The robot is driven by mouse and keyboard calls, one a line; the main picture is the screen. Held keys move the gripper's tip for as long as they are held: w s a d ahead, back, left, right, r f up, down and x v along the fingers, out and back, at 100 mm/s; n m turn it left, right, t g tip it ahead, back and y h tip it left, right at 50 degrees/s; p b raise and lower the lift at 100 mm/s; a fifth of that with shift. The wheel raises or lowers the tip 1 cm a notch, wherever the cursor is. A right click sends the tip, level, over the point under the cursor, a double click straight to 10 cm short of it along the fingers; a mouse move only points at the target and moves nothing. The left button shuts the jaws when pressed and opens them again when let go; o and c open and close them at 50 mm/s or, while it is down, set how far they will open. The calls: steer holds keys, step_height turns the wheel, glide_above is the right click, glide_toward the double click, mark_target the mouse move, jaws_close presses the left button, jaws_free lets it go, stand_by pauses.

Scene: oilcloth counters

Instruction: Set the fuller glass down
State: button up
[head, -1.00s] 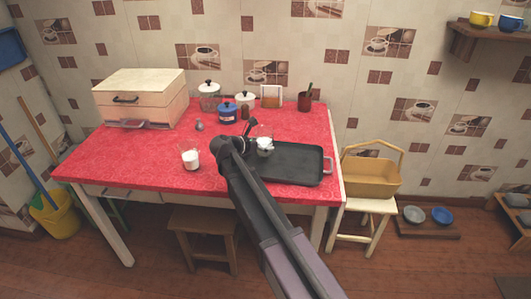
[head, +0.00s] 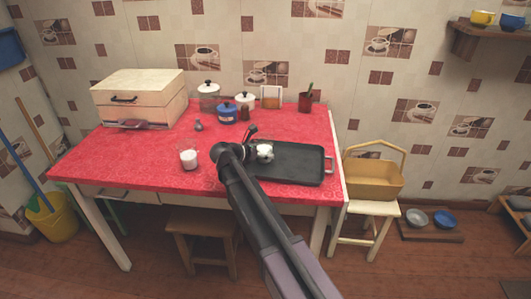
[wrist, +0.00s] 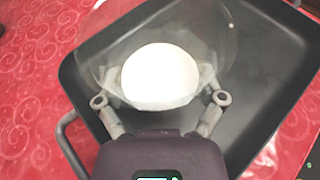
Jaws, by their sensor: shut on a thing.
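My gripper (head: 258,152) is shut on a clear glass (head: 265,151) with white contents, over the left part of the dark tray (head: 298,174). In the wrist view my gripper (wrist: 160,85) has one finger on each side of the glass (wrist: 218,32), which looks upright; its white fill lies well below the rim. I cannot tell whether its base touches the tray. A second glass (head: 189,159) with white contents stands upright on the red cloth, left of my gripper. Its fill level is hard to compare with the held one.
A blue pot (head: 227,114), pale lidded jars (head: 244,101) and a small grey shaker (head: 198,125) stand behind. A wooden bread box (head: 140,97) is back left. The tray's right part is bare. The red table (head: 130,160) is clear around the standing glass.

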steer(key=shift+f, duration=0.2)
steer(key=o, duration=1)
steer(key=shift+r, duration=0.3)
steer(key=p+v, duration=0.4)
steer(key=v, duration=0.6)
steer(key=shift+s+a+r, duration=0.1)
steer(key=shift+s+a, duration=0.05)
steer(key=shift+p+v, duration=0.3)
steer(key=shift+v, duration=0.45)
